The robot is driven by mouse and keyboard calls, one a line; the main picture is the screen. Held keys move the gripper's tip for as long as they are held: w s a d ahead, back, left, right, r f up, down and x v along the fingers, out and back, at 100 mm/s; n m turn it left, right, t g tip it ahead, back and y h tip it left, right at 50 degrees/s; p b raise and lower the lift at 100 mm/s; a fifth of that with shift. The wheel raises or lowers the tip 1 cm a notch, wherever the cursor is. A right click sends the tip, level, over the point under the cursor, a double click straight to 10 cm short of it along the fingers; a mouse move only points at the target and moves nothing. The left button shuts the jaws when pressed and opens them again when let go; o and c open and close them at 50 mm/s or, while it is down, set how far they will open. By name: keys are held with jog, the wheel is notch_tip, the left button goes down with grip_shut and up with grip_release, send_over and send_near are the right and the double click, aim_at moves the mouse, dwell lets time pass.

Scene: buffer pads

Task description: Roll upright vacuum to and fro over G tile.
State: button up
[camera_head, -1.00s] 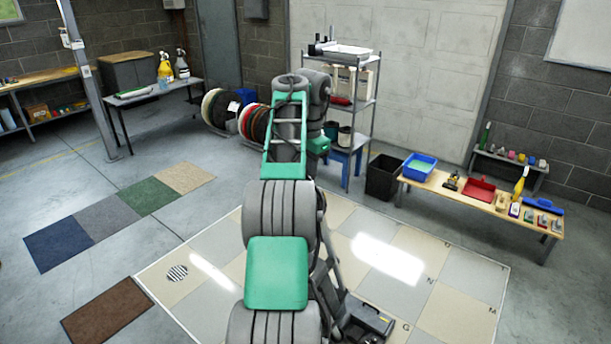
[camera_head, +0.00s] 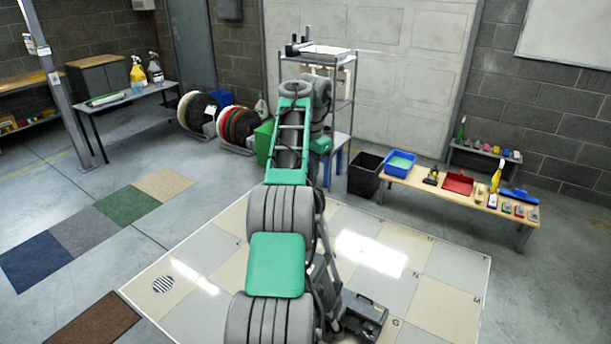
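The upright vacuum is mostly hidden behind my arm. Its dark grey floor head (camera_head: 364,316) shows at the bottom, right of my arm, and stands on the tiled floor. Part of a dark slanting body shows above it, close along my arm. A small letter G is printed just right of the head. The G tile (camera_head: 385,334) appears to be the one under and beside the head, but its outline is partly covered. My gripper is hidden behind my arm, so its hold on the vacuum cannot be seen.
Lettered beige and grey tiles (camera_head: 445,306) lie clear to the right. A wooden bench (camera_head: 405,180) with a blue tub (camera_head: 399,164) and brushes, a black bin (camera_head: 365,175) and a wire shelf (camera_head: 340,112) stand behind. Carpet squares (camera_head: 90,228) lie left.

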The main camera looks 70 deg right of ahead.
jog(key=shift+o, duration=0.7)
jog(key=shift+d, duration=0.15)
jog(key=shift+o, duration=1.3)
jog(key=shift+f, duration=0.1)
jog(key=r+p, duration=0.1)
jog(key=r, duration=0.1)
jog(key=r+p, duration=0.1)
jog(key=r, duration=0.2)
jog(key=r+p, duration=0.1)
jog(key=r, duration=0.2)
jog(key=shift+s+a+p, duration=0.2)
jog(key=shift+s+p, duration=0.05)
jog(key=shift+p, duration=0.15)
jog(key=shift+f, duration=0.1)
